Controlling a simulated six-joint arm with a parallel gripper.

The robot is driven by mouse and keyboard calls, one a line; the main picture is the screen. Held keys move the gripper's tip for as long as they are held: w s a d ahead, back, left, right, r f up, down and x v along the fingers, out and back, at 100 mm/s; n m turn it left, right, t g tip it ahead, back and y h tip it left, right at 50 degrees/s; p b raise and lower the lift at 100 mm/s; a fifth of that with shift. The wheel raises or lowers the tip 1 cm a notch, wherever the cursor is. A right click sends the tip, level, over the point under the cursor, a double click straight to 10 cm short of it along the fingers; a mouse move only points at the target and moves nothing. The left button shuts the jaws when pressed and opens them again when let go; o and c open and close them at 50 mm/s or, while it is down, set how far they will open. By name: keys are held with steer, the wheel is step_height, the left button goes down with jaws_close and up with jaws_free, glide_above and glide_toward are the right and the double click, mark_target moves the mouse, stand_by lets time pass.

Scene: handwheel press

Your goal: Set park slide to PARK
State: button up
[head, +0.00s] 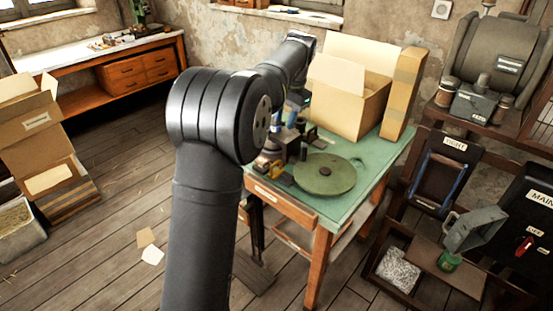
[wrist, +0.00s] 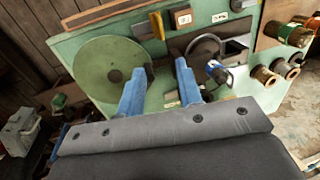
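My gripper (wrist: 158,88) shows in the wrist view with its two blue fingers apart and nothing between them. It hangs over the green bench top (wrist: 75,40). A brown block with an orange edge (wrist: 181,18) sits beyond the fingers, near small white labels (wrist: 220,17) too small to read. I cannot tell for sure whether this block is the park slide, or its setting. A yellow part (wrist: 157,25) stands beside it. A round green disc (wrist: 112,65) lies left of the fingers and also shows in the head view (head: 325,174). My arm hides much of the press there.
A dark wheel (wrist: 204,50) and a blue-and-white cylinder (wrist: 218,72) are close right of the fingers. Several copper-coloured spools (wrist: 268,76) stand farther right. In the head view, an open carton (head: 350,105) and a tall box (head: 404,92) stand behind the disc.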

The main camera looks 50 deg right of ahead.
mark_target(276, 163)
steer(key=w+f, duration=0.1)
steer(key=f, duration=0.4)
steer(key=w+f, duration=0.1)
steer(key=f, duration=0.5)
steer(key=w+f, duration=0.1)
steer(key=f, duration=0.5)
steer(key=shift+w, duration=0.15)
jaws_close()
